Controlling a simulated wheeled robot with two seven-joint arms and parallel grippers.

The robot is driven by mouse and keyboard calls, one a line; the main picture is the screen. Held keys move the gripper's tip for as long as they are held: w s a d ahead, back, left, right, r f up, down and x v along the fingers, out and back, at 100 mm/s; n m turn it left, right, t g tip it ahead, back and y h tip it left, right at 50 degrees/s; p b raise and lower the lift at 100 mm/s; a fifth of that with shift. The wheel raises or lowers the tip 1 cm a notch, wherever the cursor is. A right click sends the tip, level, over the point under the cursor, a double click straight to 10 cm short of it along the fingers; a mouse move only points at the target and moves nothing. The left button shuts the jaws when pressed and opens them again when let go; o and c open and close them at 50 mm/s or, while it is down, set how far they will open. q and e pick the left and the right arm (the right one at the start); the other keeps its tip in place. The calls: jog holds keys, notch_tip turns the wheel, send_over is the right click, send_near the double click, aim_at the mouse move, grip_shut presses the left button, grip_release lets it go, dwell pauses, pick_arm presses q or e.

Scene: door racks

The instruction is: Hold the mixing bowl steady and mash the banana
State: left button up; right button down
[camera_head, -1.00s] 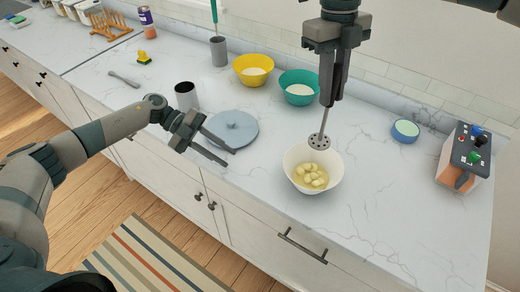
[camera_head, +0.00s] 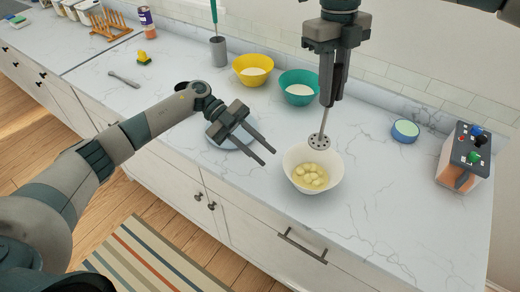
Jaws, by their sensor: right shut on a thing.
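The white mixing bowl (camera_head: 313,169) stands on the counter near its front edge. Pale yellow banana pieces (camera_head: 310,176) lie inside it. My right gripper (camera_head: 328,100) points down and is shut on the masher (camera_head: 323,127), whose round perforated head hangs just above the bowl's far rim. My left gripper (camera_head: 268,143) is open and empty. Its two fingers point toward the bowl from the left, a short gap away from the rim.
A grey-blue round lid (camera_head: 222,144) lies under my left gripper, partly hidden. A yellow bowl (camera_head: 252,70) and a teal bowl (camera_head: 299,87) stand behind. A small blue-rimmed dish (camera_head: 405,130) and an orange-sided appliance (camera_head: 463,158) stand right. The counter right of the mixing bowl is clear.

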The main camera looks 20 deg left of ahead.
aim_at(290, 178)
pick_arm(q)
jog(key=x, duration=1.1)
jog(key=shift+s+d, duration=0.15)
jog(key=shift+d, duration=0.25)
grip_shut()
jog(key=shift+f, duration=0.1)
